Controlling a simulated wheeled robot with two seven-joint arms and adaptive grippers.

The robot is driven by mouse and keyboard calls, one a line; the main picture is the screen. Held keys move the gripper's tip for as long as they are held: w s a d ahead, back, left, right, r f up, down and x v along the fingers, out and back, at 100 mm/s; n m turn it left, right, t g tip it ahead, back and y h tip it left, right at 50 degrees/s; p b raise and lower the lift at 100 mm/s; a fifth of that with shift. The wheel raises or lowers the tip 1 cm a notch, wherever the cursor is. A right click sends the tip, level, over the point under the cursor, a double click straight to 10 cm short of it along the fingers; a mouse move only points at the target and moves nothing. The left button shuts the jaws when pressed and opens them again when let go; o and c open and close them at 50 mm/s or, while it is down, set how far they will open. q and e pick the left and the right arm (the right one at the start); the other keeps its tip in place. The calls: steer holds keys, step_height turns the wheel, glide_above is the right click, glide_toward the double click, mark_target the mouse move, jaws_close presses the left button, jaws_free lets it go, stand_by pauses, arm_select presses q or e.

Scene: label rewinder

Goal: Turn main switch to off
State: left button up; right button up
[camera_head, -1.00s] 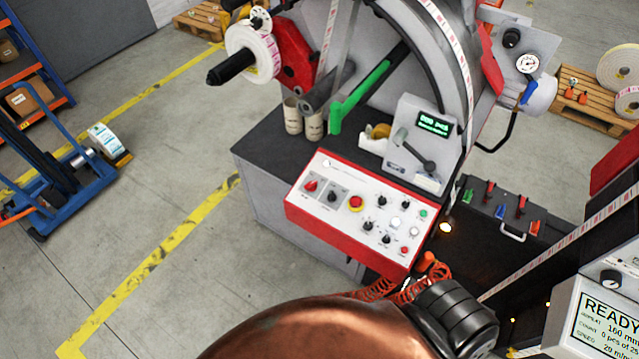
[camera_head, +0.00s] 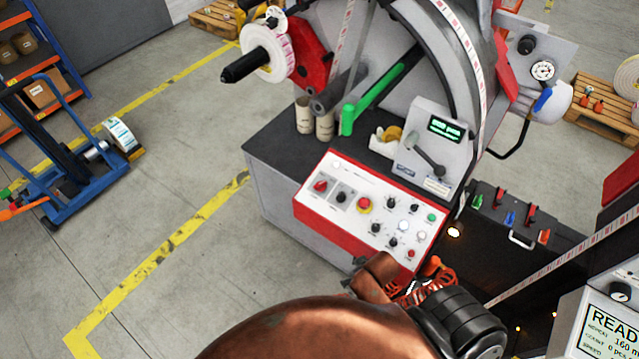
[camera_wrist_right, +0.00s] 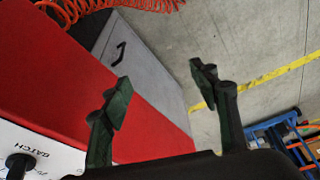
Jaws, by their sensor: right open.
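The control panel (camera_head: 372,215) is white with a red edge and sits on the front of the machine's bench. At its left end is a red rotary switch (camera_head: 320,186), most likely the main switch; its lettering is too small to read. A black rotary knob (camera_head: 341,196) is beside it. In the right wrist view my right gripper (camera_wrist_right: 162,84) is open and empty, its dark fingers apart. The panel's red edge (camera_wrist_right: 60,75) and a black knob (camera_wrist_right: 20,163) show there, but the red switch does not. My left gripper is not in view.
A red emergency button (camera_head: 364,204) and several small knobs and buttons lie right of the switch. Coiled orange hoses (camera_head: 432,278) hang by the panel's lower right corner. A blue trolley (camera_head: 75,165) stands at left; the floor between is clear.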

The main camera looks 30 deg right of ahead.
steer(key=w+a+r+n+y, duration=0.2)
steer(key=w+a+r+n, duration=0.15)
steer(key=w+a, duration=0.9)
steer(key=m+g+h, duration=0.4)
steer(key=m+h, duration=0.1)
steer(key=m, duration=0.1)
glide_toward(320, 184)
steer(key=shift+x, duration=0.95)
steer(key=x, duration=0.7)
steer(key=shift+f, duration=0.25)
steer(key=shift+c, duration=0.7)
